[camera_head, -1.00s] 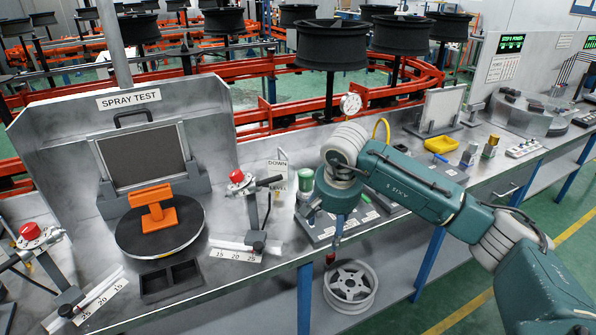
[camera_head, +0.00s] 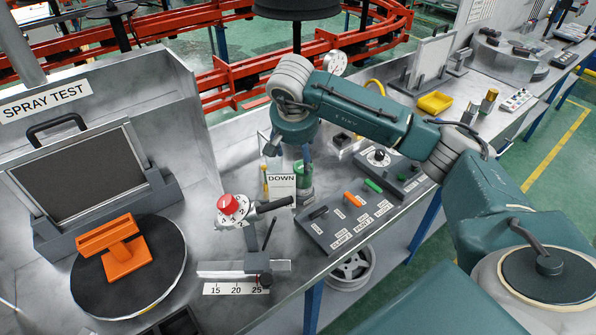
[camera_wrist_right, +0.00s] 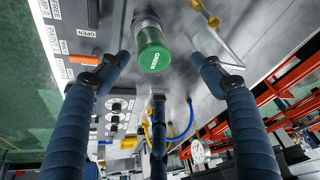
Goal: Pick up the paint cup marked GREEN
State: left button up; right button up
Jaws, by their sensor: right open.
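The paint cup marked GREEN (camera_wrist_right: 153,48) shows in the right wrist view, its green round end facing the camera with the word on it. My right gripper (camera_head: 304,157) hangs over the bench just above the cup. In the wrist view the fingers of my right gripper (camera_wrist_right: 159,72) are spread wide and empty, with the cup between and beyond the two upper fingertips. I cannot tell any contact. My left gripper is out of view.
The DOWN sign (camera_head: 281,190) stands close to the cup's left. A labelled switch panel (camera_head: 340,222) lies in front, near the bench edge. A red-knobbed stand (camera_head: 232,207) is at the left. A yellow tray (camera_head: 435,102) sits further right.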

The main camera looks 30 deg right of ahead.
aim_at(303, 178)
jog(key=shift+d+f, duration=0.15)
jog(key=shift+f, duration=0.4)
jog(key=shift+d+f, duration=0.15)
jog(key=shift+f, duration=0.4)
jog(key=shift+w+d+f+p, duration=0.15)
jog(key=shift+w+f+p, duration=0.05)
jog(key=shift+f+p, duration=0.1)
jog(key=p+x, duration=0.1)
jog(key=x, duration=0.1)
jog(key=p+x, duration=0.1)
jog(key=x, duration=0.2)
jog(key=shift+s+d+p, duration=0.15)
jog(key=shift+s+p, duration=0.05)
jog(key=shift+p, duration=0.2)
jog(key=shift+w+d+f, duration=0.1)
jog(key=shift+f, duration=0.25)
jog(key=shift+c, duration=1.3)
jog(key=shift+r, duration=0.25)
jog(key=c, duration=1.2)
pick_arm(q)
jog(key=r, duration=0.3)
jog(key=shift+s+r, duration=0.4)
pick_arm(e)
jog(key=shift+o, duration=0.2)
